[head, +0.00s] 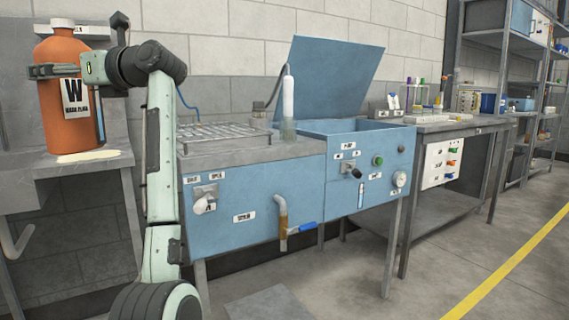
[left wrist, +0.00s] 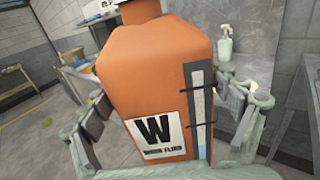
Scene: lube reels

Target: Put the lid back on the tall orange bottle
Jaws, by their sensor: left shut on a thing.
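The tall orange bottle (head: 70,110) stands upright at the far left of the head view, with a white label marked W. It also fills the middle of the left wrist view (left wrist: 155,75), where its top is cut off. A white lid (head: 62,22) shows at the bottle's top in the head view; I cannot tell how firmly it sits. My left gripper (head: 66,71) is shut on the bottle's upper body, with fingers on both sides in the left wrist view (left wrist: 170,105). I cannot tell whether the base touches the bench. My right gripper is not in view.
The grey bench (head: 30,165) under the bottle has a pale patch (head: 88,157) beside the base. A blue washing unit (head: 255,200) with a raised lid stands to the right. A white pump bottle (left wrist: 225,45) stands behind the orange bottle.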

